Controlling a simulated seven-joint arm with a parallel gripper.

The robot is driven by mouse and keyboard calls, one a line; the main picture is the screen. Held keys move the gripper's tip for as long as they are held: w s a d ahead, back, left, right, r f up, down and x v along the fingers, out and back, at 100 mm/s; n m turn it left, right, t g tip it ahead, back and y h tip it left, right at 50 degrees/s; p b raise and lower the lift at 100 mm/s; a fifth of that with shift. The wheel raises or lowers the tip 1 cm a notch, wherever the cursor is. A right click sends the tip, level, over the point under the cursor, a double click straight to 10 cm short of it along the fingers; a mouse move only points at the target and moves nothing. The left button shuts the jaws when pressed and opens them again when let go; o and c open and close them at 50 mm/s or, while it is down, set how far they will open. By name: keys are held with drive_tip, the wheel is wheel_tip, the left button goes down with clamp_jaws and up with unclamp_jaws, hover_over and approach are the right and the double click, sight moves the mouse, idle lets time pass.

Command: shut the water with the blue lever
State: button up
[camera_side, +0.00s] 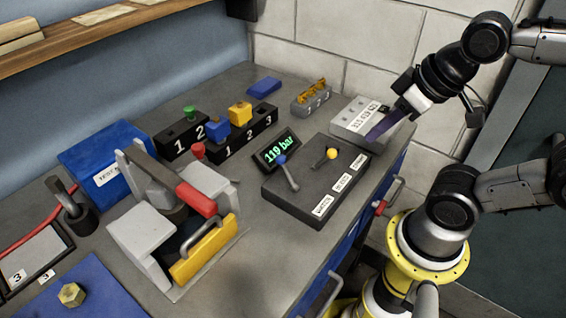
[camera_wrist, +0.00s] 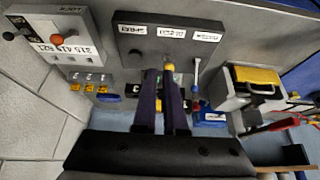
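The blue lever is a metal rod with a blue ball (camera_side: 281,159) on a dark control box (camera_side: 312,192) in the side view; it leans toward the display. In the wrist view the lever (camera_wrist: 196,72) is just right of my fingers. A second lever with a yellow ball (camera_side: 331,153) stands beside it; its ball (camera_wrist: 169,67) shows near my fingertips in the wrist view. My gripper (camera_side: 372,137) has dark purple fingers, held above the bench right of the box. In the wrist view the fingers (camera_wrist: 162,82) are a little apart, with nothing visibly held.
A display (camera_side: 276,149) reading 119 bar stands behind the control box. A grey lockbox (camera_side: 360,124) with number labels is close to my fingers. A clamp-like fixture with a red handle (camera_side: 197,199) stands left. Numbered block holders line the back. Bench is clear in front of the box.

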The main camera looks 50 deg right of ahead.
drive_tip(key=shift+o, duration=1.2)
drive_tip(key=shift+s+f, duration=0.1)
drive_tip(key=shift+s, duration=0.05)
drive_tip(key=o, duration=0.4)
drive_tip(key=r+m, duration=0.2)
drive_tip(key=shift+w+a+r+g, duration=0.2)
drive_tip(key=shift+w+r+g, duration=0.1)
drive_tip(key=shift+w+r, duration=0.1)
drive_tip(key=shift+o, duration=0.2)
drive_tip(key=w+a+r+m+g, duration=0.1)
drive_tip(key=w+a+r+g, duration=0.1)
drive_tip(key=w+r, duration=0.25)
drive_tip(key=g, duration=0.3)
hover_over(281, 155)
wheel_tip(281, 155, down, 2)
drive_tip(key=f, duration=0.1)
drive_tip(key=shift+y, duration=0.4)
wheel_tip(281, 155, down, 13)
drive_tip(key=shift+r, duration=0.2)
clamp_jaws()
